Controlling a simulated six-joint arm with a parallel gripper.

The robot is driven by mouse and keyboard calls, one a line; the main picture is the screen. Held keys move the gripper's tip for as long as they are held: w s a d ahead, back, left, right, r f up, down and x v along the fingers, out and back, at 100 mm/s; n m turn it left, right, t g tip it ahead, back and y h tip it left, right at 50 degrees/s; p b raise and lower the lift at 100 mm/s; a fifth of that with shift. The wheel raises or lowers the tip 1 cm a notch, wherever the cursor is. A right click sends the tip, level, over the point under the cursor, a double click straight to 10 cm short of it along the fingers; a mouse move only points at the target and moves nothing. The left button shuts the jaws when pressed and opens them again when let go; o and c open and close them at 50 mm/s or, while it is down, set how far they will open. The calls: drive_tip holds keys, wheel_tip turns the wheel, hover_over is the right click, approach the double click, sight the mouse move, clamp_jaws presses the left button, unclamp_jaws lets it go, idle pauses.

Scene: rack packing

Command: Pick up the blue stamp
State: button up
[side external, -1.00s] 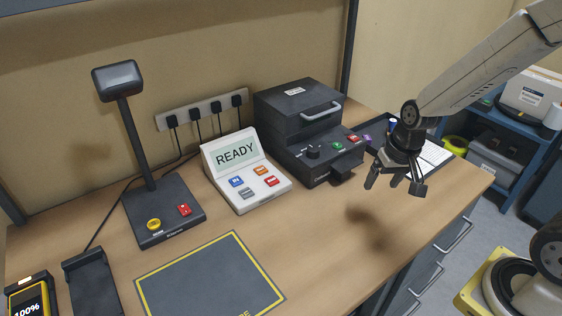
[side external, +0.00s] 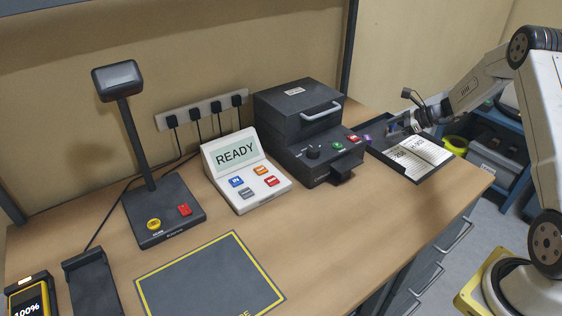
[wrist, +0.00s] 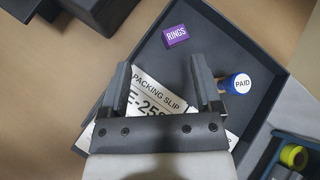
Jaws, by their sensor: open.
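The blue stamp (wrist: 238,84) stands in the dark tray (wrist: 270,105) in the wrist view, its white round top reading PAID. It sits just right of the right finger of my gripper (wrist: 160,72). My gripper is open, with nothing held between its fingers; a packing slip (wrist: 150,94) shows below and between them. In the side external view my gripper (side external: 408,112) is over the back of the tray (side external: 432,174) at the right end of the bench. The stamp is mostly hidden there by the gripper.
A small purple RINGS box (wrist: 175,36) lies in the tray. White packing slips (side external: 413,158) lie at its front. A dark box machine with a handle (side external: 300,110) stands left of the tray. A yellow tape roll (wrist: 294,157) sits in a bin beyond the tray.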

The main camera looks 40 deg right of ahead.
sight(391, 128)
drive_tip(key=d+m+t, duration=0.1)
drive_tip(key=d, duration=0.2)
drive_tip(key=d+m+t+h, duration=0.1)
drive_tip(key=d+m, duration=0.1)
drive_tip(key=d, duration=0.2)
drive_tip(key=s+d+m+t, duration=0.1)
drive_tip(key=d+m+t, duration=0.1)
drive_tip(key=d, duration=0.1)
drive_tip(key=shift+d+f+h, duration=0.3)
drive_tip(key=shift+f, duration=0.1)
drive_tip(key=shift+x, duration=3.95)
drive_tip(key=shift+s+a+f, duration=0.1)
clamp_jaws()
